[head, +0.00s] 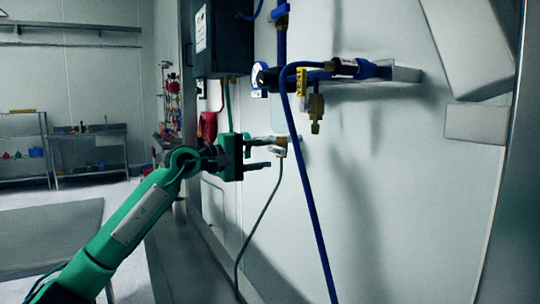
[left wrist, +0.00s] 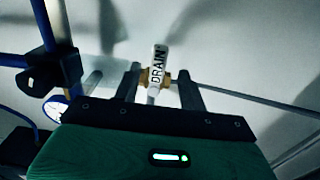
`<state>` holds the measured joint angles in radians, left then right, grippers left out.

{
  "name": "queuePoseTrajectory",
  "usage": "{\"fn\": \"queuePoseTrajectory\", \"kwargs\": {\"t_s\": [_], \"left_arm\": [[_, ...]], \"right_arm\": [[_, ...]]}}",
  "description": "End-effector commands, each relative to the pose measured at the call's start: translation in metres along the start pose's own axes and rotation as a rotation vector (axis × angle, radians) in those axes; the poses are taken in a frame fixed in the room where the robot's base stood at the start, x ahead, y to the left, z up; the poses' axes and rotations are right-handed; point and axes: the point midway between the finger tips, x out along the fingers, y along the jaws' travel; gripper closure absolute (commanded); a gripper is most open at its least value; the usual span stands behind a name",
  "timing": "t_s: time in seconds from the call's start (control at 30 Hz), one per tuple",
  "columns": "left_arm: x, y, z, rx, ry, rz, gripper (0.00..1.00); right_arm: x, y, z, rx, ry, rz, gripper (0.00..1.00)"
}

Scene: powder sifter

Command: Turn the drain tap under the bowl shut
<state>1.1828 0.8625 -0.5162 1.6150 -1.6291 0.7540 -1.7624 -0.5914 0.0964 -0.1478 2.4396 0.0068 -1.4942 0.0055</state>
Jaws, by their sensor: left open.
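The drain tap (head: 281,145) is a small brass fitting with a pale handle, low on the white wall panel. In the left wrist view its white handle (left wrist: 157,66), lettered DRAIN, stands across a brass body (left wrist: 168,79). My left gripper (head: 269,152) is open, with its fingers pointing right at the tap. In the left wrist view the left gripper (left wrist: 160,84) has a finger on each side of the handle. I cannot tell whether either finger touches it. No bowl can be made out. My right gripper is not in view.
A thin grey hose (head: 259,215) hangs from the tap. A blue hose (head: 307,180) runs down just to its right. Blue piping with a gauge (head: 258,75) and a brass fitting (head: 316,113) sit above. A dark box (head: 222,40) hangs at upper left.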

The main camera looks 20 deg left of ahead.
Motion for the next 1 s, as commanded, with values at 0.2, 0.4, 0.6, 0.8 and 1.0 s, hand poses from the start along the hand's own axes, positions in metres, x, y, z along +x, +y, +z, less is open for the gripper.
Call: {"fn": "queuePoseTrajectory", "kwargs": {"t_s": [0.2, 0.4, 0.6, 0.8, 1.0], "left_arm": [[-0.051, -0.003, -0.001, 0.001, 0.003, -0.003, 0.58], [-0.087, -0.003, -0.001, 0.0, 0.002, -0.003, 0.58], [-0.104, -0.002, 0.0, -0.001, 0.001, -0.002, 0.58], [-0.107, -0.001, 0.0, -0.001, 0.0, -0.001, 0.58], [-0.106, -0.001, 0.0, -0.001, 0.0, -0.001, 0.58]], "right_arm": [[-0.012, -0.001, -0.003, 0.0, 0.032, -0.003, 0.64], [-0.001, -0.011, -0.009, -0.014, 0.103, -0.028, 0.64], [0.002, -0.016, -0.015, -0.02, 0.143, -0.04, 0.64], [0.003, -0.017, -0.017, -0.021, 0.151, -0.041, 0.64], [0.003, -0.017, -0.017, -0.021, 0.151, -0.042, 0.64]]}}
